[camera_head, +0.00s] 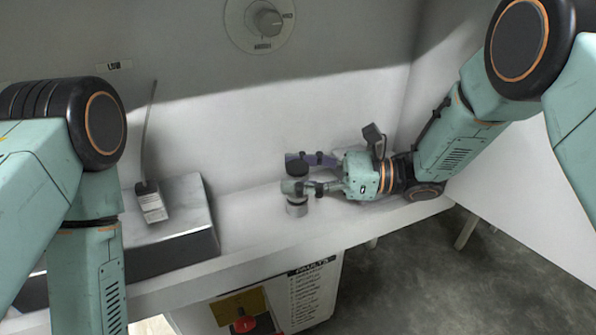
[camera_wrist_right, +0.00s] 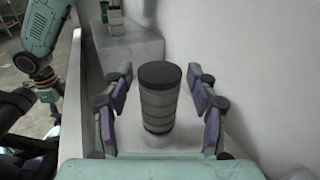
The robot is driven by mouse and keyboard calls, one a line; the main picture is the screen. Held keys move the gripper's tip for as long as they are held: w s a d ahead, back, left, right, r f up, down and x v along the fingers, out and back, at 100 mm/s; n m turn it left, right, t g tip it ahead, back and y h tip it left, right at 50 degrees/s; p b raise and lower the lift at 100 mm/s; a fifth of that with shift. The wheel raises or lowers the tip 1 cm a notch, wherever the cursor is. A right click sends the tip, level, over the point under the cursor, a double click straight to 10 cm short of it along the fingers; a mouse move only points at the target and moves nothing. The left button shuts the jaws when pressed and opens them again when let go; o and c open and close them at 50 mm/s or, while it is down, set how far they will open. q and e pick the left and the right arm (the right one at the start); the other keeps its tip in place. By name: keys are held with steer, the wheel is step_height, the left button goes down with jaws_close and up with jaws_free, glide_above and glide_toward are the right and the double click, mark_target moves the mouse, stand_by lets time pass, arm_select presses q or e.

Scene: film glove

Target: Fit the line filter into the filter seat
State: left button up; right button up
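A grey ribbed cylinder with a black cap, which looks like the line filter (camera_head: 297,168), stands upright near the shelf's front edge. It also shows in the right wrist view (camera_wrist_right: 159,103). A paler round base shows under it; I cannot tell whether this is the filter seat or part of the filter. My right gripper (camera_head: 297,174) is around the cylinder. In the wrist view its fingers (camera_wrist_right: 160,98) stand on both sides of it, with a gap on each side. My left arm hangs at the left in the head view, its gripper out of that frame; its fingers are unclear in the wrist view.
A grey block (camera_head: 180,222) on the shelf at the left carries a small pale device (camera_head: 151,204) with a thin upright rod. A dial (camera_head: 267,22) is on the back wall. The white shelf (camera_head: 248,212) is bare between block and cylinder. A red knob (camera_head: 243,324) sits below the shelf.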

steer(key=shift+r, duration=0.15)
step_height(320, 180, up, 10)
steer(key=shift+f, duration=0.1)
stand_by(0.5)
steer(key=shift+s, duration=0.1)
